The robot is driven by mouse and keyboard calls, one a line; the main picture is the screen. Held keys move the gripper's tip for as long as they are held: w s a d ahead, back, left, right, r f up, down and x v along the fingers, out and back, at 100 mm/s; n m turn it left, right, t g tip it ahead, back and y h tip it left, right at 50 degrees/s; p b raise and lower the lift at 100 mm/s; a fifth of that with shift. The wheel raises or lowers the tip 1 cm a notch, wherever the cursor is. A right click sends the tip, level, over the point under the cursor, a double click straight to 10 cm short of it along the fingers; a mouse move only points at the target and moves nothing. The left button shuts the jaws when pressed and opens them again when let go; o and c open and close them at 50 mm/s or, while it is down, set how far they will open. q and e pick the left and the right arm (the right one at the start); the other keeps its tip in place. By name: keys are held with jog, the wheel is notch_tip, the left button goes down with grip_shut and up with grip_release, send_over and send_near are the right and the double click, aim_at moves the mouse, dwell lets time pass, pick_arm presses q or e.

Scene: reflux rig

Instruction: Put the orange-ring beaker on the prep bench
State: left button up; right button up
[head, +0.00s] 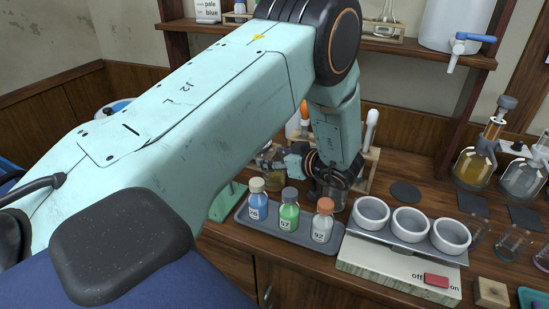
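My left arm reaches in from the left and bends down at the back of the wooden bench (395,220). My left gripper (328,180) points down over a clear glass vessel (332,197) behind the bottle tray. Its fingers are dark and small, and I cannot tell whether they are closed on that glass. I see no orange ring on it; the gripper hides its upper part. Another glass with yellowish liquid (272,171) stands partly hidden left of the gripper. Clear beakers stand at the right edge, one with a greenish base (510,243). My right gripper is not in view.
A grey tray (262,232) holds blue, green and orange-capped bottles. Right of it, a scale-like box with a red switch (436,280) carries three white bowls (410,222). Round flasks (474,167) stand at the back right. A dark round mat (405,191) lies bare.

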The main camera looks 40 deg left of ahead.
pick_arm(q)
jog(key=shift+o, duration=1.4)
jog(key=shift+s+r, duration=0.15)
jog(key=shift+s, duration=0.05)
jog(key=shift+w+a, duration=0.1)
jog(key=v, duration=0.7)
jog(key=shift+d, duration=0.35)
